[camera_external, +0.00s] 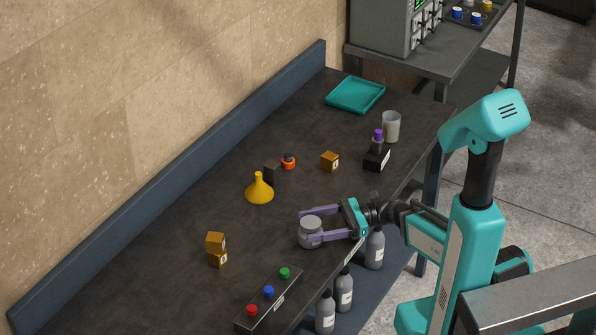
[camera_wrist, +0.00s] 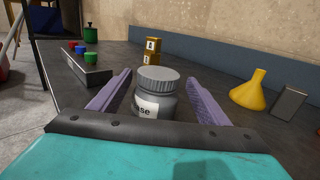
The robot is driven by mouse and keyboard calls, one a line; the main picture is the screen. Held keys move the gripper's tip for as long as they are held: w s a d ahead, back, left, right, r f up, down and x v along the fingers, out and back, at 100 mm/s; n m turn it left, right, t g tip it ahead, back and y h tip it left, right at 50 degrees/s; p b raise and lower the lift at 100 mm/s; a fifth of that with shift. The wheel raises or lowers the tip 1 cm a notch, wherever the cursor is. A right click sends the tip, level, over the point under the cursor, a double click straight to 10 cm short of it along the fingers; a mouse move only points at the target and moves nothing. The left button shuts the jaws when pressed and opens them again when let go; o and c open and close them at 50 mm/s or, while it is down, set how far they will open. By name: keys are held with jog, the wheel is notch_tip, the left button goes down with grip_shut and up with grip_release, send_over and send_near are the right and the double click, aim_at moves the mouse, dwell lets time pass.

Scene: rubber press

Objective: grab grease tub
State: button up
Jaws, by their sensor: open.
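The grease tub (camera_external: 310,234) is a small grey jar with a ribbed lid, standing upright on the dark bench. In the wrist view the grease tub (camera_wrist: 157,92) shows a white label ending in "ase". My gripper (camera_external: 301,223) is open, with its purple fingers on either side of the tub. In the wrist view my gripper (camera_wrist: 160,82) has a gap between each finger and the tub. The lower part of the tub is hidden behind my gripper's dark front edge there.
A button box (camera_external: 268,301) with red, blue and green buttons stands nearer the camera. Stacked yellow blocks (camera_external: 216,249), a yellow funnel (camera_external: 259,190) and a dark block (camera_external: 272,173) stand around. A teal tray (camera_external: 355,95) lies at the far end. Grey bottles (camera_external: 344,291) stand below the bench edge.

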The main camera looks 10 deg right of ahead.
aim_at(299, 232)
jog(key=shift+s+a+r+p, duration=0.1)
jog(key=shift+a+p, duration=0.5)
jog(key=shift+a, duration=0.5)
jog(key=shift+s+a+p, duration=0.1)
jog(key=shift+a+p, duration=0.5)
jog(key=shift+a, duration=0.9)
jog(key=shift+c, duration=0.3)
jog(key=c, duration=1.3)
jog(key=shift+r, duration=0.15)
notch_tip(299, 232, up, 10)
jog(key=shift+f, duration=0.2)
